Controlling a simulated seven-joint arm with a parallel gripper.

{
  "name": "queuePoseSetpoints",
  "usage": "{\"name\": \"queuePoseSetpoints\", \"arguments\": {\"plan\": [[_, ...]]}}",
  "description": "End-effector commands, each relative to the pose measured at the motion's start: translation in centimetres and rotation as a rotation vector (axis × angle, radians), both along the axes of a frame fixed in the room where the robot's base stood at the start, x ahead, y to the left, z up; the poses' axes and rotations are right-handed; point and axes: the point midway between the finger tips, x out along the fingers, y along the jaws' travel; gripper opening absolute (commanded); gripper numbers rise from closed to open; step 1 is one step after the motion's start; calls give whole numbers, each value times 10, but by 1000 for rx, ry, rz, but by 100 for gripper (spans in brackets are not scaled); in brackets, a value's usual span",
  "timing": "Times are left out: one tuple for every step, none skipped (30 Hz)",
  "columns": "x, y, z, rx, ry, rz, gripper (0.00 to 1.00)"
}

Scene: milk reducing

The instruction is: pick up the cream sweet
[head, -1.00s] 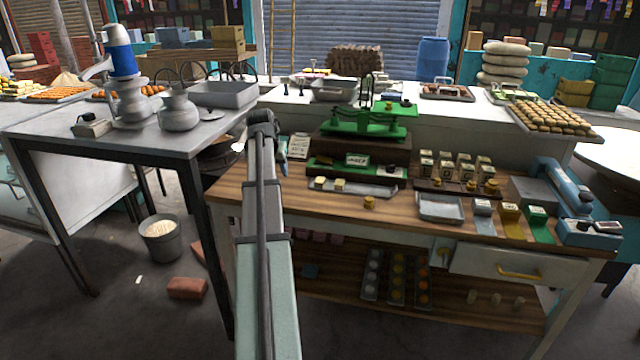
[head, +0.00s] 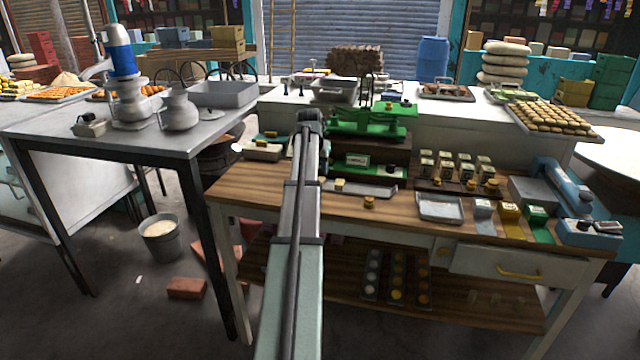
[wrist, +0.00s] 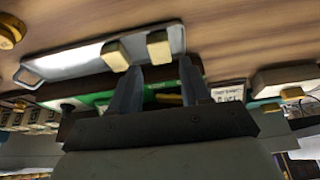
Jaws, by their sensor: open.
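Two cream sweets lie on a shallow metal tray (head: 372,190) on the wooden table. In the wrist view, one cream sweet (wrist: 117,55) is at the left and the other cream sweet (wrist: 158,47) is near the tray's right end. My gripper (wrist: 160,67) is open, with nothing between its fingers. Its fingertips point toward the sweets and appear short of them. My arm hides the fingers in the head view.
A green balance scale (head: 366,124) stands on a dark step behind the tray. Weight blocks (head: 446,165) and an empty metal tray (head: 440,207) are to the right. Bare wood lies in front.

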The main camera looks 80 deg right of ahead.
Motion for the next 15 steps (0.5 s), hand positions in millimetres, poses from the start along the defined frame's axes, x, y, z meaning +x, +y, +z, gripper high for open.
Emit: {"name": "queuePoseSetpoints", "arguments": {"plan": [[0,-2,-4,0,0,0,47],[0,-3,-6,0,0,0,47],[0,-4,-8,-1,0,0,47],[0,-4,-9,-1,0,0,47],[0,-4,-10,-1,0,0,47],[0,-5,-11,-1,-1,0,47],[0,-5,-12,-1,0,0,47],[0,-5,-13,-1,0,0,47],[0,-6,-15,-1,0,0,47],[0,-6,-16,0,0,0,47],[0,-7,-19,0,0,0,47],[-1,-8,-22,1,0,0,47],[-1,-9,-26,1,0,0,47],[-1,-11,-29,1,0,0,47],[-1,-12,-34,0,0,0,47]]}}
